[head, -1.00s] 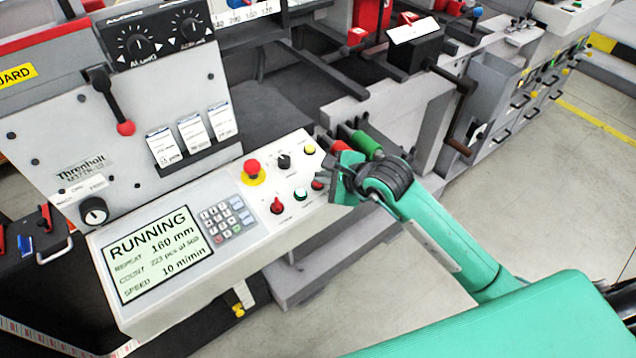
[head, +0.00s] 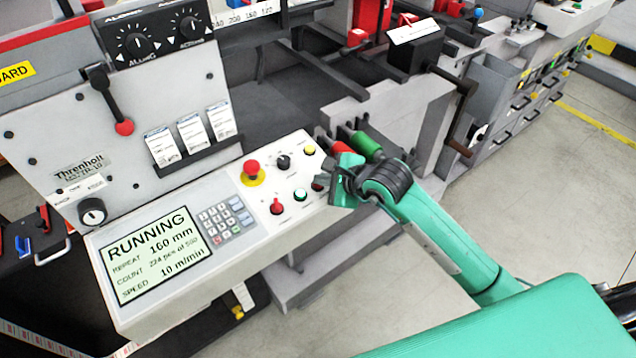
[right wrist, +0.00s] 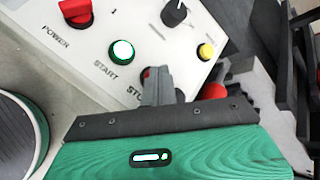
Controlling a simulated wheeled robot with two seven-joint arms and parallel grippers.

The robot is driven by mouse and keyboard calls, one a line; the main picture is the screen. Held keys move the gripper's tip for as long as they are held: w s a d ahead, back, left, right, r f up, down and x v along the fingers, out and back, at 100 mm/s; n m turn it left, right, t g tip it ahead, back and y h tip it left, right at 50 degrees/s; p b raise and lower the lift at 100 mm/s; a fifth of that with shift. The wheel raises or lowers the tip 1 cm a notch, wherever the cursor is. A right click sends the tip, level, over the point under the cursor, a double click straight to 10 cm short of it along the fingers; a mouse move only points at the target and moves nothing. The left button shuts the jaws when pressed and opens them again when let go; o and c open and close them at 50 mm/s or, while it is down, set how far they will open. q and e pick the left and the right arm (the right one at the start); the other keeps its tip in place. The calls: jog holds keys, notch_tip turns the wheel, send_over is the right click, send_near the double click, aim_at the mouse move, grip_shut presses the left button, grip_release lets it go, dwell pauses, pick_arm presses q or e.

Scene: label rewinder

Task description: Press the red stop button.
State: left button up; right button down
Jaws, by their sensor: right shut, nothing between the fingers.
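The red stop button (head: 317,187) sits at the lower right of the white control panel (head: 290,215), beside the green start button (head: 300,195). In the head view my right gripper (head: 331,187) is at the panel's right edge and partly covers it. In the right wrist view, the shut, empty fingers (right wrist: 157,78) stand in front of the stop button (right wrist: 147,72). Only a sliver of red and part of the STOP label show there. I cannot tell whether the fingertips touch the button. The display (head: 152,255) reads RUNNING. My left gripper is not in view.
A red mushroom button on yellow (head: 252,170), a red power switch (head: 277,207), a black knob (head: 283,162) and a yellow button (head: 309,151) share the panel. Red and green handles (head: 366,146) stand close beyond my gripper.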

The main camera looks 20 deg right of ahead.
aim_at(326, 194)
jog(key=shift+f, duration=0.15)
dwell(0.3)
jog(key=shift+s+r+p, duration=0.1)
jog(key=shift+r+p, duration=0.3)
jog(key=shift+r, duration=0.55)
jog(key=r+p, duration=0.1)
jog(key=r, duration=0.2)
jog(key=r+p, duration=0.1)
jog(key=r, duration=0.1)
jog(key=shift+s+d+p, duration=0.15)
jog(key=shift+s+p, duration=0.2)
